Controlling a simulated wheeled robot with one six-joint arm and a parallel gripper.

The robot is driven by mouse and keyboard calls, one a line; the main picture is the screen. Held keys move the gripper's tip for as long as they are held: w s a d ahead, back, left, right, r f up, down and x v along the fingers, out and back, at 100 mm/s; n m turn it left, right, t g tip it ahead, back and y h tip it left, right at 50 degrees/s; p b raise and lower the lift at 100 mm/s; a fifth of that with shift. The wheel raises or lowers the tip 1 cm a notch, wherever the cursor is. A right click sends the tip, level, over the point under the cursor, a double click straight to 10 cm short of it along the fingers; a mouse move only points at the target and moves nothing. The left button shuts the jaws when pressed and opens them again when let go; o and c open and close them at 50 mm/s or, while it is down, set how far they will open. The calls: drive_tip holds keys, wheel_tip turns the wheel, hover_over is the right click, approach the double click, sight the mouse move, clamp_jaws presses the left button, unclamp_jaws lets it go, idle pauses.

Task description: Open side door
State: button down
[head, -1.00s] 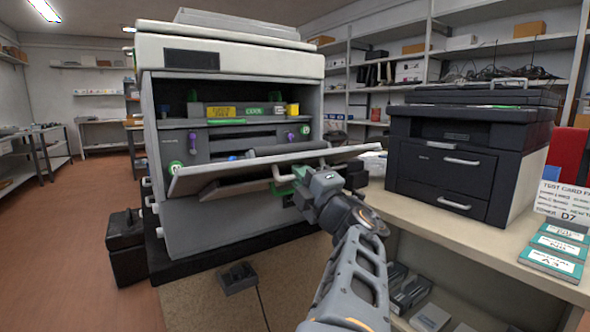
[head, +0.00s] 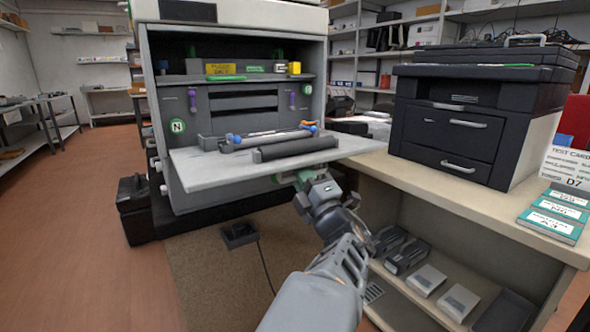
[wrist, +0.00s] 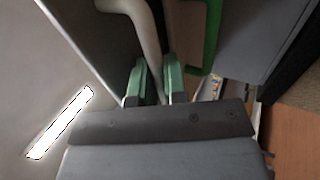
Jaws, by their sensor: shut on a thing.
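The door (head: 215,168) is a light grey panel on the front of the large printer (head: 160,110). It is folded down and lies about level, with the dark compartment behind it exposed. My gripper (head: 303,178) is under the door's front edge, towards its right side. In the wrist view, my gripper's green fingers (wrist: 153,82) are shut on the pale curved door handle (wrist: 150,35). The handle is mostly hidden in the head view.
Long dark and grey parts with blue and orange ends (head: 270,140) lie over the door. A black printer (head: 470,125) stands on the counter (head: 450,205) to the right. A small black object with a cable (head: 238,236) lies on the floor mat below.

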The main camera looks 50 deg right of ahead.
drive_tip(key=shift+f, duration=0.3)
idle(0.4)
drive_tip(key=c, duration=1.2)
unclamp_jaws()
drive_tip(key=shift+w, duration=0.1)
